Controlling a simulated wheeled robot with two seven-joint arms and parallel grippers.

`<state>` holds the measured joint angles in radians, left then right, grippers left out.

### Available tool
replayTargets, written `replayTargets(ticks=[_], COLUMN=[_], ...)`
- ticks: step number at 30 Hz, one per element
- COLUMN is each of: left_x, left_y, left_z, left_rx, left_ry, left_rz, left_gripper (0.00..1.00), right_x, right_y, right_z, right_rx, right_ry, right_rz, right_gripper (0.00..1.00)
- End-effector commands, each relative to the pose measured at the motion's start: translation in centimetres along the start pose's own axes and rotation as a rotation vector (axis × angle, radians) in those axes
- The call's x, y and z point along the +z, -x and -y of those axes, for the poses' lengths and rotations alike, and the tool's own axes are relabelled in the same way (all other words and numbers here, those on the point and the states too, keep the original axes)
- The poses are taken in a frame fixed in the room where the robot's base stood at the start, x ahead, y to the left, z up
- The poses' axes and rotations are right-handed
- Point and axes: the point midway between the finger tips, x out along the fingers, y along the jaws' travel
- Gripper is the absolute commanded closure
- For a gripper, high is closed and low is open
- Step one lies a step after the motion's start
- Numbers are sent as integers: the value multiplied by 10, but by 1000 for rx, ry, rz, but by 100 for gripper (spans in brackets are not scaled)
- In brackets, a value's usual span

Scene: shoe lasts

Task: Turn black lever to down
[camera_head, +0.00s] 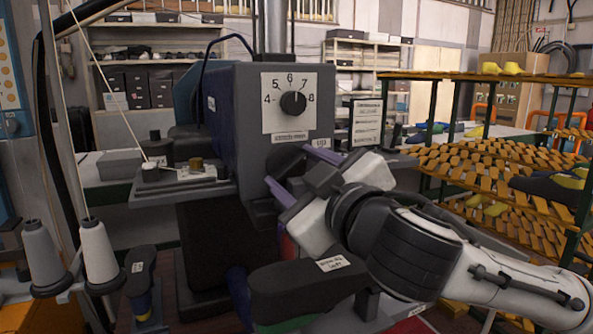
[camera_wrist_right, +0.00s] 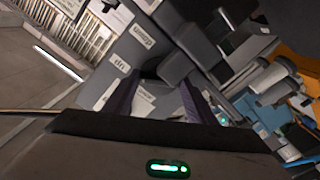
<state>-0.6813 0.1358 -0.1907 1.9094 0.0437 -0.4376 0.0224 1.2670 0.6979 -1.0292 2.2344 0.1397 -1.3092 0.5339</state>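The black lever (camera_head: 285,160) is on the front of the dark grey machine (camera_head: 228,120), below the number dial. Its dark end (camera_wrist_right: 174,66) shows in the wrist view near my fingertips, beside labels that appear upside down. My right gripper (camera_head: 291,167) comes in from the right. Its two purple fingers are spread apart, one on each side of the lever in the head view. In the wrist view the right gripper (camera_wrist_right: 160,82) is also open; I cannot tell whether a finger touches the lever. My left gripper is not in view.
A black dial (camera_head: 293,103) with numbers sits above the lever. A black padded part (camera_head: 305,287) with a label lies below my right arm. Thread cones (camera_head: 98,250) stand at the left. A rack (camera_head: 490,160) with orange shelves stands at the right.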

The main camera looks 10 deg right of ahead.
Motion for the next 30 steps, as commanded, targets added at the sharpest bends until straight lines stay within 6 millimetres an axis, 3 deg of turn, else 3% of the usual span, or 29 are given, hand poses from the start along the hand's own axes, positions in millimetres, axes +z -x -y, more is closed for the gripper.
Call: replayTargets(ticks=[1, 4, 17, 30], left_x=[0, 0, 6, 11], left_y=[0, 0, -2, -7], left_z=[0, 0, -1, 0], left_rx=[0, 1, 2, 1], left_ry=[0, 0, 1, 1], left_rz=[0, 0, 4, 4], left_gripper=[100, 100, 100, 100], right_x=[0, 0, 2, 1], right_y=[0, 0, 0, 0], right_z=[0, 0, 2, 2], right_rx=[0, 0, -2, -3], right_ry=[0, 0, -104, -488], right_rz=[0, 0, 2, 2], right_gripper=[58, 72, 72, 72])
